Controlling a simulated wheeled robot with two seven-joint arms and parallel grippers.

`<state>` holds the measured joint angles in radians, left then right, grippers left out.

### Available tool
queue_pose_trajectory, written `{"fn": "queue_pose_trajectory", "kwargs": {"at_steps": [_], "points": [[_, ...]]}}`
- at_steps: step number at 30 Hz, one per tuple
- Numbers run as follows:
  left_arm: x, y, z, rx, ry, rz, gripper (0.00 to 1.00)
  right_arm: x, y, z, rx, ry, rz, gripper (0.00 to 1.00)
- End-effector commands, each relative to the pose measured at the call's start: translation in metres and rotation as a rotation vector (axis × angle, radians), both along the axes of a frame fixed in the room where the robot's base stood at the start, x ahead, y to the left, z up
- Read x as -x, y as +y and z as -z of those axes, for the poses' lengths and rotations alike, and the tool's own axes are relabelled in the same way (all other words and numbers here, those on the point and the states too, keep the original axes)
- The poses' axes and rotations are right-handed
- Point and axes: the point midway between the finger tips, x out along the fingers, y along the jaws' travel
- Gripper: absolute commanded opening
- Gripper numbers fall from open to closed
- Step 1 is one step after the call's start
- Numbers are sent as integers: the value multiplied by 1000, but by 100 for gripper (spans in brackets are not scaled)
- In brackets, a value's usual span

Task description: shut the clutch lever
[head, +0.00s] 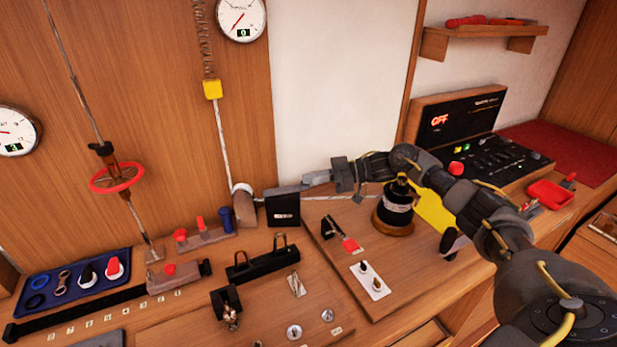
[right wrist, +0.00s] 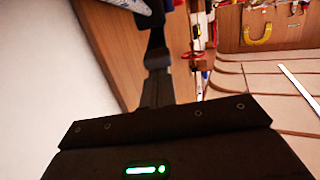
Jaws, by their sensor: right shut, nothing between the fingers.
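The clutch is a black block (head: 283,211) on the bench against the back wall. A dark grey clutch lever (head: 284,190) appears to lie nearly flat along its top. My right gripper (head: 309,181) reaches in from the right, shut and empty, with its tips close to the lever's right end. I cannot tell whether they touch. In the right wrist view the shut fingers (right wrist: 157,85) point towards a dark shape, probably the clutch. My left gripper is not in view.
A white pulley (head: 242,190) stands left of the clutch.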

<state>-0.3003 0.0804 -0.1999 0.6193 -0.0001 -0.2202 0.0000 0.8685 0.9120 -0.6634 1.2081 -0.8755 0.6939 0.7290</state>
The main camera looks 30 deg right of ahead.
Motion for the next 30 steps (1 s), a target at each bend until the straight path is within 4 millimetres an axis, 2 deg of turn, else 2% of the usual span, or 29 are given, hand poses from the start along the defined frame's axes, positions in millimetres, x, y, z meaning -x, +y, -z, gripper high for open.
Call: {"fn": "queue_pose_trajectory", "kwargs": {"at_steps": [10,16,20,26,30], "points": [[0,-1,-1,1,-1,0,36,-1,0,-7,0,-3,0,0],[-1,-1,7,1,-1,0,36,1,0,-35,1,-6,-2,0],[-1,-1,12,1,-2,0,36,18,10,-54,2,-6,-4,0],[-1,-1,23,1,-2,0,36,48,26,-93,3,-8,-3,0],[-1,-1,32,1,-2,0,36,73,40,-103,4,-5,-2,0]]}}
